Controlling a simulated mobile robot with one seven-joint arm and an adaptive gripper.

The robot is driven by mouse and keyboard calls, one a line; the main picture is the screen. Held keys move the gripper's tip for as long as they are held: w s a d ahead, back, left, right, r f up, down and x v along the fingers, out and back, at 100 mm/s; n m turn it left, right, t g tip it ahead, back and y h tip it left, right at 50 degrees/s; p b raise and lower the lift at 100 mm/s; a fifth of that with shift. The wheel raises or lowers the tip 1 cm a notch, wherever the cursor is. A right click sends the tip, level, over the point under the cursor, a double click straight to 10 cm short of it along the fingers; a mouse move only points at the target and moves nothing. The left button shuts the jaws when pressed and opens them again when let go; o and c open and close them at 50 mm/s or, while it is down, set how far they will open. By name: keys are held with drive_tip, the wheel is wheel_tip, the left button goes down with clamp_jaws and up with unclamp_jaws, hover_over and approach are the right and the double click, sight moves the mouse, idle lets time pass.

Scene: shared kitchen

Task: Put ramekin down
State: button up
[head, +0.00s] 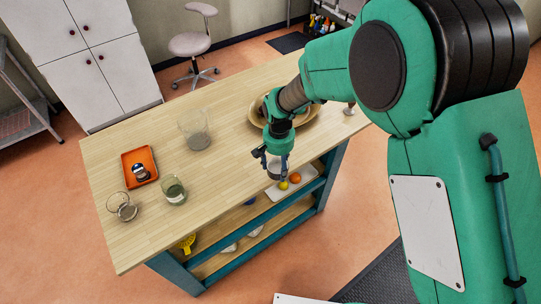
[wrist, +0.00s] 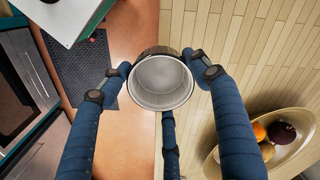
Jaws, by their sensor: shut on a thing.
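The ramekin (wrist: 160,98) is a small round cup with a pale, empty inside and a darker outer wall. In the wrist view it sits between the fingertips of my gripper (wrist: 158,76), which is shut on its sides. In the head view my gripper (head: 273,158) points down at the near edge of the wooden table (head: 235,150), with the ramekin (head: 274,170) small and partly hidden below it. In the wrist view the ramekin overlaps the line between tabletop and floor. I cannot tell its height above the table.
A fruit bowl (wrist: 288,160) is on the table beside my arm. An orange tray (head: 131,180) with a small item, a large glass container (head: 195,130) and two glass jars stand left. The tabletop centre is clear. A white tray (head: 278,193) with fruit lies on a shelf below.

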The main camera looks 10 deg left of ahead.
drive_tip(key=w+a, duration=0.1)
drive_tip(key=w, duration=0.1)
drive_tip(key=w+a, duration=0.1)
drive_tip(key=w, duration=0.2)
drive_tip(key=w+a, duration=0.1)
drive_tip(key=w, duration=0.1)
drive_tip(key=shift+w+a+f, duration=0.15)
drive_tip(key=shift+a+f, duration=0.15)
drive_tip(key=shift+f, duration=0.1)
drive_tip(key=shift+w+a, duration=0.1)
drive_tip(key=shift+w, duration=0.15)
drive_tip(key=shift+w+a+f+b, duration=0.1)
drive_tip(key=shift+w+f+b, duration=0.1)
drive_tip(key=shift+b, duration=0.1)
drive_tip(key=shift+f, duration=1.55)
drive_tip(key=shift+f+b, duration=0.2)
drive_tip(key=shift+b, duration=0.1)
drive_tip(key=o, duration=1.3)
drive_tip(key=shift+c, duration=0.2)
drive_tip(key=shift+s, duration=0.1)
drive_tip(key=shift+r, duration=0.1)
